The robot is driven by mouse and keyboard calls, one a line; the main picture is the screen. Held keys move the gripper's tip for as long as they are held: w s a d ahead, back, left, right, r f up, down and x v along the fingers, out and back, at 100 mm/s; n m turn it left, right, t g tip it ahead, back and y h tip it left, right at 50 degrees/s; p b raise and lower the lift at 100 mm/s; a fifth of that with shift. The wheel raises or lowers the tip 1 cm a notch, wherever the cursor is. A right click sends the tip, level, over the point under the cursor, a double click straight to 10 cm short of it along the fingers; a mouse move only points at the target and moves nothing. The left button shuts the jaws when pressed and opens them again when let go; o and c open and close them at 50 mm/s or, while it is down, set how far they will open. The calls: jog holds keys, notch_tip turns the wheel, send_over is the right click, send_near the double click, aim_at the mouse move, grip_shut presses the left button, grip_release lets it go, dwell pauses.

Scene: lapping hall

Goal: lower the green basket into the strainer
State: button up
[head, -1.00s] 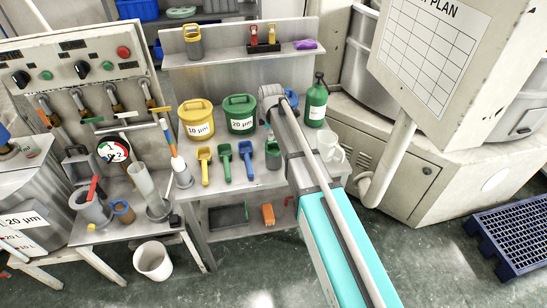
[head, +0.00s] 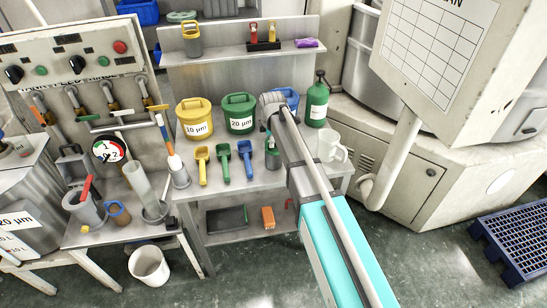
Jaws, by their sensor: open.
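A small green basket (head: 273,158) stands on the steel bench, just right of the blue scoop. My arm reaches in from the lower right, and its grey wrist (head: 272,103) is above and slightly behind the basket in the picture. My gripper (head: 268,134) shows only as a small dark part below the wrist, close over the basket; it is open, and its fingertips are mostly hidden. I cannot tell whether it touches the basket. I cannot surely pick out the strainer; a grey vessel with a red handle (head: 86,208) stands on the left table.
A yellow bucket (head: 195,117), a green bucket (head: 239,113) and a partly hidden blue bucket (head: 288,97) line the bench. Scoops lie in front. A green bottle (head: 317,104) and a white jug (head: 330,146) stand right. A white bin (head: 149,265) is on the floor.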

dwell(0.3)
grip_shut()
dwell(0.3)
